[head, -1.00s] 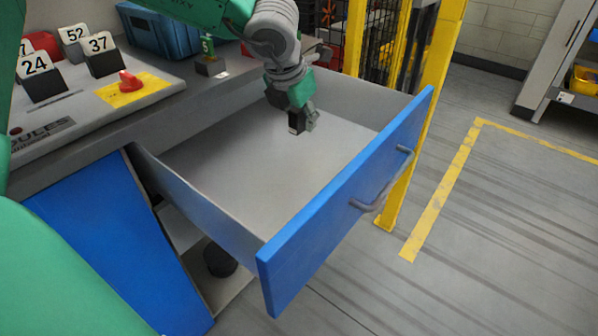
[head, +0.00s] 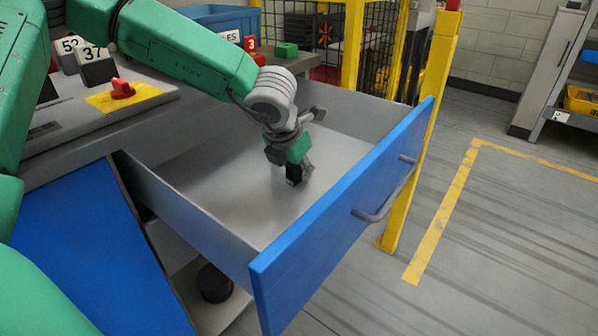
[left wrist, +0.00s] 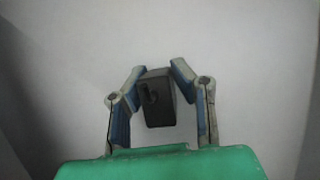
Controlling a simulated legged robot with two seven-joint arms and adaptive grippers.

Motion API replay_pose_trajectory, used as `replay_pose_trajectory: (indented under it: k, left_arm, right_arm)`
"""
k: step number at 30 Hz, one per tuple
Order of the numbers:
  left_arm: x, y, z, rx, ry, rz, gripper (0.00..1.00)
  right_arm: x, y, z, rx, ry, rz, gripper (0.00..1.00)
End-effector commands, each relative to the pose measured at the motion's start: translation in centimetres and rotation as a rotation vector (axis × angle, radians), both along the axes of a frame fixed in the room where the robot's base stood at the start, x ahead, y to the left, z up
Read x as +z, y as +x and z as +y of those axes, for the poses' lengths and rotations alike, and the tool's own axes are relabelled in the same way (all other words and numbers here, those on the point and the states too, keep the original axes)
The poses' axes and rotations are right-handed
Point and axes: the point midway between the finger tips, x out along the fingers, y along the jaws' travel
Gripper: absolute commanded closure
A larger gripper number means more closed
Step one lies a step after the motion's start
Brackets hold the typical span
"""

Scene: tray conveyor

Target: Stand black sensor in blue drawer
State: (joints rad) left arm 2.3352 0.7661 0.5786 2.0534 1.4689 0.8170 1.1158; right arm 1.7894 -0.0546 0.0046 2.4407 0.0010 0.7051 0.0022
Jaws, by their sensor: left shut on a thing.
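The blue drawer (head: 345,215) stands pulled open, with a blue front, a bar handle and a bare grey inside. My left gripper (head: 299,175) is inside the drawer's outline, near the drawer floor and towards the front panel. It is shut on the black sensor (head: 293,174), a small dark block. In the left wrist view the sensor (left wrist: 157,98) sits between the two fingers, with pale drawer floor behind it. I cannot tell whether its lower end touches the floor. My right gripper is not in view.
A worktop at the left carries numbered markers (head: 95,65) and a red knob (head: 122,89) on a yellow plate. A blue bin (head: 215,17) stands behind. A yellow post (head: 420,130) rises just beyond the drawer. The drawer floor around the sensor is clear.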

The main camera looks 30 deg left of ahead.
Motion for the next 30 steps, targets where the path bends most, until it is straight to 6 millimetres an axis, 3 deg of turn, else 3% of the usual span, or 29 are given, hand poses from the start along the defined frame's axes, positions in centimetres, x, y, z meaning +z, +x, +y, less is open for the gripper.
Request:
replay_pose_trajectory:
  k: [1, 2, 3, 4, 19, 23, 30]
  left_arm:
    - [-0.1, 0.0, 0.0, 0.000, 0.000, 0.000, 1.00]
    - [-0.1, 0.0, 0.0, 0.000, 0.000, 0.001, 0.76]
    - [-0.1, 0.0, 0.0, 0.000, 0.000, 0.000, 0.62]
    - [-0.1, 0.0, 0.0, 0.000, 0.000, 0.000, 0.58]
    - [0.4, -0.1, 0.0, -0.001, 0.001, 0.001, 0.58]
    - [2.2, -0.7, 0.0, -0.001, 0.001, -0.002, 0.58]
    - [7.2, -2.7, -0.1, -0.001, -0.001, -0.003, 0.58]
  right_arm:
    - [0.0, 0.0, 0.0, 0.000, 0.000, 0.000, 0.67]
    - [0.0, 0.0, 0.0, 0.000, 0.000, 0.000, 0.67]
    - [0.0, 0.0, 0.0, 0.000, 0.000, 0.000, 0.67]
    - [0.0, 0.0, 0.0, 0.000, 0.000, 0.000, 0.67]
    - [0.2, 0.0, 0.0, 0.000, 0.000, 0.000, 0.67]
    - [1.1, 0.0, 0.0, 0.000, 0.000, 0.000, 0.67]
    - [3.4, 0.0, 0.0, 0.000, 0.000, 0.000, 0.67]
